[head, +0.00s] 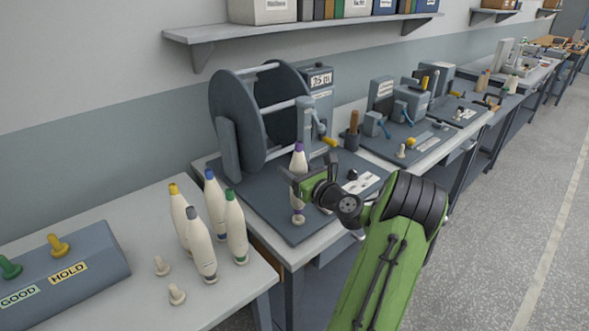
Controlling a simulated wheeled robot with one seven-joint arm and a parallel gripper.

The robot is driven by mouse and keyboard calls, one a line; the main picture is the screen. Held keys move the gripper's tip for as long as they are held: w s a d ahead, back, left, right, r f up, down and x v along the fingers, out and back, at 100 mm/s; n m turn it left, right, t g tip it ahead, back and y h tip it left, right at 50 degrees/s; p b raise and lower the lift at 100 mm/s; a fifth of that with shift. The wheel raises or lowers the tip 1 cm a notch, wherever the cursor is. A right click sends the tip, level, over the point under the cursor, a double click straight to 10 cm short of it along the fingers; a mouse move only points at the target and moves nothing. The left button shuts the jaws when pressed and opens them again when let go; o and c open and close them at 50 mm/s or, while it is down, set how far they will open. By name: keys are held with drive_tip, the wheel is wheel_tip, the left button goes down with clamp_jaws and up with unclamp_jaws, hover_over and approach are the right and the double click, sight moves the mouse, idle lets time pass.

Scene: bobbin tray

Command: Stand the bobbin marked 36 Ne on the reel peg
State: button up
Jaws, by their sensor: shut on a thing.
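My gripper (300,188) is shut on a white bobbin with a purple tip (298,163). The bobbin is upright at the front of the reel's dark base plate. The gripper hides its middle. Its lower end is just above or on the small pale reel peg (298,219); I cannot tell whether it is seated. No 36 Ne mark is readable on it. The wrap reel (224,112) stands behind it.
Two small pegs (161,265) stand empty on the left table (222,300). A grey block marked GOOD and HOLD (95,265) carries green and yellow knobs. A shelf (300,30) hangs above. Further benches with devices (385,95) run to the right.

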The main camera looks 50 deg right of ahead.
drive_tip(key=shift+f+b, duration=0.75)
drive_tip(key=shift+f, duration=0.6)
drive_tip(key=o, duration=1.2)
drive_tip(key=v, duration=1.5)
drive_tip(key=shift+s+p, duration=0.35)
drive_tip(key=shift+s, duration=0.05)
